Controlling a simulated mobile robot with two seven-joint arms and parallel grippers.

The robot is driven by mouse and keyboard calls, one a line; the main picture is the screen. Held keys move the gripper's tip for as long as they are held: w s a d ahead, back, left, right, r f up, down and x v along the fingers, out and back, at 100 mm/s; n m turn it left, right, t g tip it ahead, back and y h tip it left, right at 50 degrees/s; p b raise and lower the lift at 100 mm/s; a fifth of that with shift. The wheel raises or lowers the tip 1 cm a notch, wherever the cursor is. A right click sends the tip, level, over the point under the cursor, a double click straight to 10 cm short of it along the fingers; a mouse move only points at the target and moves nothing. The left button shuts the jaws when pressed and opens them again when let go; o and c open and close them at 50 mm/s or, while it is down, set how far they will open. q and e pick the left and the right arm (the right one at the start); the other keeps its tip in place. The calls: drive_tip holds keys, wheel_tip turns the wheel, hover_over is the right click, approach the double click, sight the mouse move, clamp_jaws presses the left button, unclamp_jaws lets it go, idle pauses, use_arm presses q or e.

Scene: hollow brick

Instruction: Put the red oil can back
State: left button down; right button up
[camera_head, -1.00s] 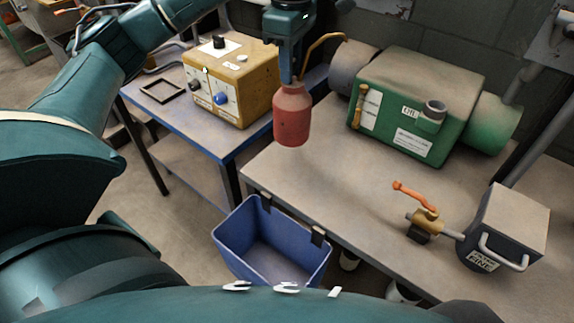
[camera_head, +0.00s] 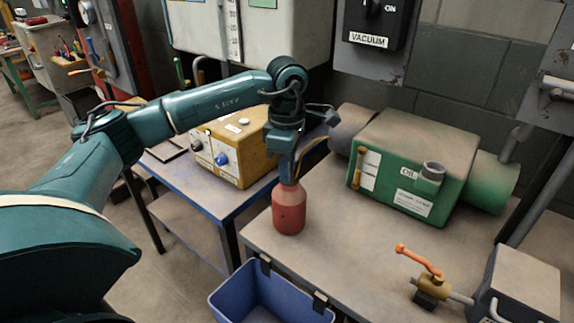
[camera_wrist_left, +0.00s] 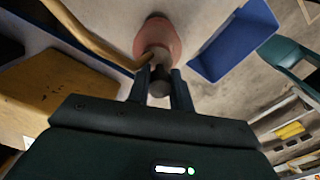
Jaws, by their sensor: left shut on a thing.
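The red oil can (camera_head: 289,211) has a rounded body and a thin brass-coloured spout (camera_head: 315,150) that rises to the right. It is upright at the left end of the grey workbench (camera_head: 350,240). I cannot tell whether its base touches the top. My left gripper (camera_head: 288,176) points down and is shut on the can's upper part. In the left wrist view the can (camera_wrist_left: 158,38) shows beyond the fingers (camera_wrist_left: 160,85), with the spout (camera_wrist_left: 90,30) running to the upper left. My right gripper is not in view.
A green OIL machine (camera_head: 412,165) stands to the right on the bench. A valve with an orange handle (camera_head: 418,260) is at the front right. A yellow control box (camera_head: 235,152) sits on the blue-edged table at left. A blue bin (camera_head: 265,295) hangs at the bench front.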

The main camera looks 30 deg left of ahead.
use_arm(q)
drive_tip(key=shift+f, duration=0.2)
drive_tip(key=c, duration=1.3)
unclamp_jaws()
drive_tip(key=shift+r, duration=0.1)
drive_tip(key=shift+o, duration=0.2)
wheel_tip(320, 180, up, 12)
drive_tip(key=shift+r, duration=0.15)
drive_tip(key=shift+s, duration=0.1)
